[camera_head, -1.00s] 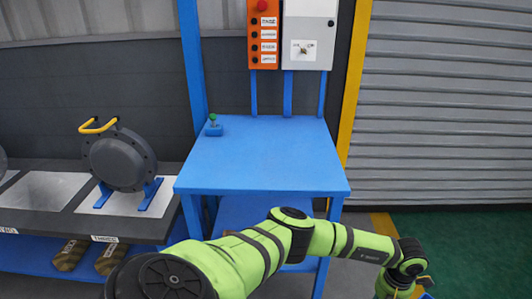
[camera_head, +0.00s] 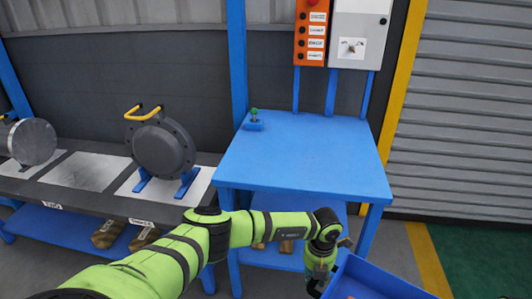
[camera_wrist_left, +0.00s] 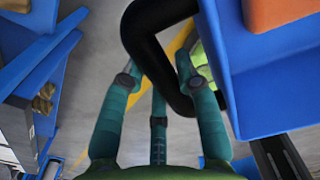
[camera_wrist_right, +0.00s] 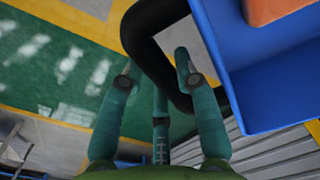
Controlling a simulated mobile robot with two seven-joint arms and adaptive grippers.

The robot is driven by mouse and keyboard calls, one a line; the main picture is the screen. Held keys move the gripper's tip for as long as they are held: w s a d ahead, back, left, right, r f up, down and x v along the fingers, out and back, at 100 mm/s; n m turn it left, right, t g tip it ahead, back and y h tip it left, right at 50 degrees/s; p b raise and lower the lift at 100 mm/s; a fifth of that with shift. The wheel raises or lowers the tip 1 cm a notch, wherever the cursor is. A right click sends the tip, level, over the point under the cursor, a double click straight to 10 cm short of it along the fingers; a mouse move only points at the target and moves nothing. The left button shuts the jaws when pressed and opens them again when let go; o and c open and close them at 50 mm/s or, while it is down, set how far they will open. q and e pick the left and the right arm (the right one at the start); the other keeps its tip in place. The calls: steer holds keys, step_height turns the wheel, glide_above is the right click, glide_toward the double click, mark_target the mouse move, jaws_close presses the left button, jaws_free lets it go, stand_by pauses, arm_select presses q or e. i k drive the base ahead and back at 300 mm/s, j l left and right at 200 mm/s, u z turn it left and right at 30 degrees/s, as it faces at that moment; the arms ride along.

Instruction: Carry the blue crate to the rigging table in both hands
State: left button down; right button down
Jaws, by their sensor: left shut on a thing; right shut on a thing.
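The blue crate (camera_head: 372,280) shows partly at the bottom right of the head view, mostly cut off by the frame. Its blue wall also shows in the left wrist view (camera_wrist_left: 270,95) and the right wrist view (camera_wrist_right: 270,90). My left gripper (camera_head: 322,268) is at the crate's left side, shut on its black bent handle (camera_wrist_left: 150,45). My right gripper (camera_wrist_right: 158,68) is shut on the other black handle (camera_wrist_right: 150,40); it is out of the head view. A blue table (camera_head: 305,160), apparently the rigging table, stands ahead, beyond the crate.
A small block with a green knob (camera_head: 254,121) sits at the table's back left; the rest of its top is clear. A grey bench (camera_head: 85,195) with a flanged shell (camera_head: 163,150) stands left. An orange thing (camera_wrist_left: 275,12) lies in the crate.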

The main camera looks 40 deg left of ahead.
mark_target(304, 154)
steer(key=u, duration=0.85)
